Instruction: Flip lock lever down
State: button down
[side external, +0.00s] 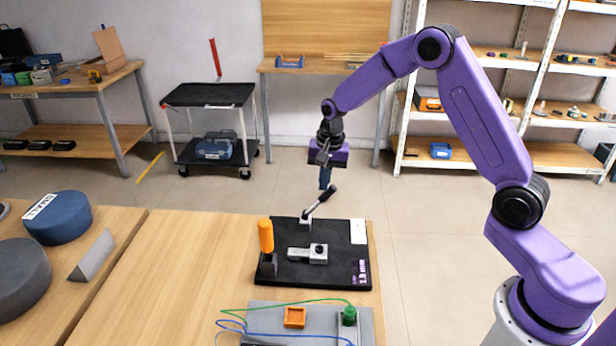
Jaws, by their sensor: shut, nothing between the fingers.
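A black board (300,277) lies on the wooden table. An upright orange handle (266,236) stands on a dark base at the board's left. A grey metal latch piece (305,254) with a dark round knob sits mid-board. Which of these is the lock lever is not labelled legibly. My gripper (325,187) points down above the board's back edge, shut and empty. Its tips are at the tilted lever's upper end; I cannot tell whether they touch.
A grey panel (262,317) with an orange square part (295,316), a green knob (349,316) and green and blue wires lies in front of the board. Blue and grey round blocks and a grey wedge (93,255) stand at left. Table between wedge and board is clear.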

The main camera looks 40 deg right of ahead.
jog(key=shift+s+d+f, duration=0.2)
jog(key=shift+s+d, duration=0.2)
jog(key=shift+s+d+f, duration=0.8)
jog(key=shift+s+f, duration=0.05)
jog(key=shift+f, duration=0.65)
jog(key=shift+s+d+f, duration=0.85)
jog(key=shift+f, duration=0.6)
jog(key=shift+s+d+f, duration=0.8)
jog(key=shift+s+f, duration=0.05)
jog(key=shift+f, duration=0.65)
jog(key=shift+w+r, duration=0.1)
jog(key=shift+r, duration=0.5)
jog(key=s+d+r, duration=0.5)
jog(key=r, duration=0.4)
jog(key=shift+s+d+t, duration=0.3)
jog(key=shift+s+d, duration=0.1)
